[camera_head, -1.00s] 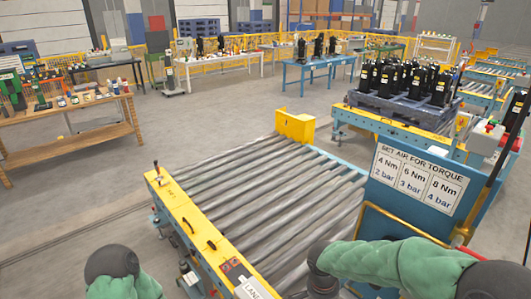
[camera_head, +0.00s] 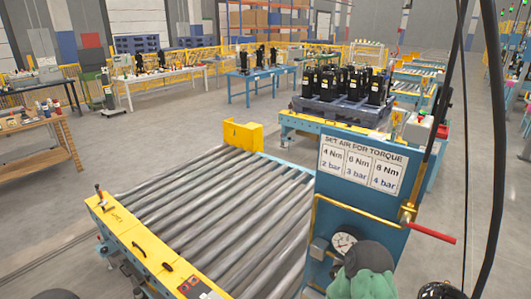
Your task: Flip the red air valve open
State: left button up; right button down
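The red air valve handle (camera_head: 432,232) sticks out to the right, sloping slightly down, from a brass valve body (camera_head: 407,214) at the right edge of the blue sign panel (camera_head: 390,218). A yellow pipe (camera_head: 350,206) runs along the panel to the valve. A round pressure gauge (camera_head: 343,244) is lower on the panel; its reading is too small to tell. My green-sleeved right arm shows at the bottom, below the valve and apart from it. Neither gripper can be made out.
The panel's sign (camera_head: 361,165) lists torque and bar values. A roller conveyor (camera_head: 215,215) lies left of the panel. Black hoses (camera_head: 496,150) hang to the right of the valve. A pallet of black compressors (camera_head: 342,108) stands behind. Open floor shows at right.

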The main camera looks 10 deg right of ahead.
aim_at(405, 221)
jog(key=k+j+z, duration=0.1)
jog(key=z, duration=0.25)
jog(key=k+j+z, duration=0.1)
jog(key=j+z, duration=0.25)
jog(key=i+l+z, duration=0.1)
jog(key=z, duration=0.4)
jog(key=i+l+z, duration=0.2)
jog(key=z, duration=0.25)
jog(key=k+l, duration=0.15)
jog(key=k, duration=0.05)
